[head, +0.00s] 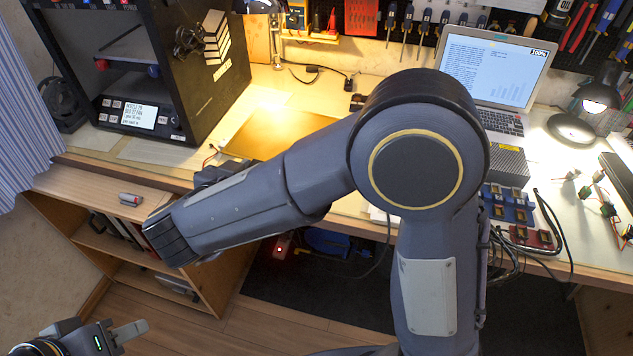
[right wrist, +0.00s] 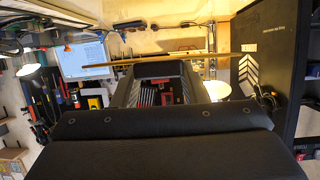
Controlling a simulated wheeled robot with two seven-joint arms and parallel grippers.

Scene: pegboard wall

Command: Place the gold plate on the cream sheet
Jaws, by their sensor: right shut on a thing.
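The gold plate (head: 285,130) shows in the head view as a flat golden sheet beyond my right forearm, in front of the printer's right side. In the right wrist view the plate (right wrist: 105,65) is a thin edge-on strip across the tips of my right gripper (right wrist: 160,70), which is shut on it. In the head view my right forearm hides most of that gripper. A pale cream sheet (head: 155,152) lies at the desk's front left, below the printer. My left gripper (head: 125,332) is low at the left, away from the desk; its opening is unclear.
A black 3D printer (head: 190,80) stands at the back left. A laptop (head: 492,70), a lamp (head: 595,100) and small electronics (head: 510,205) occupy the right. A wooden shelf (head: 130,190) with a small marker-like item (head: 130,199) stands below the desk's left front edge.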

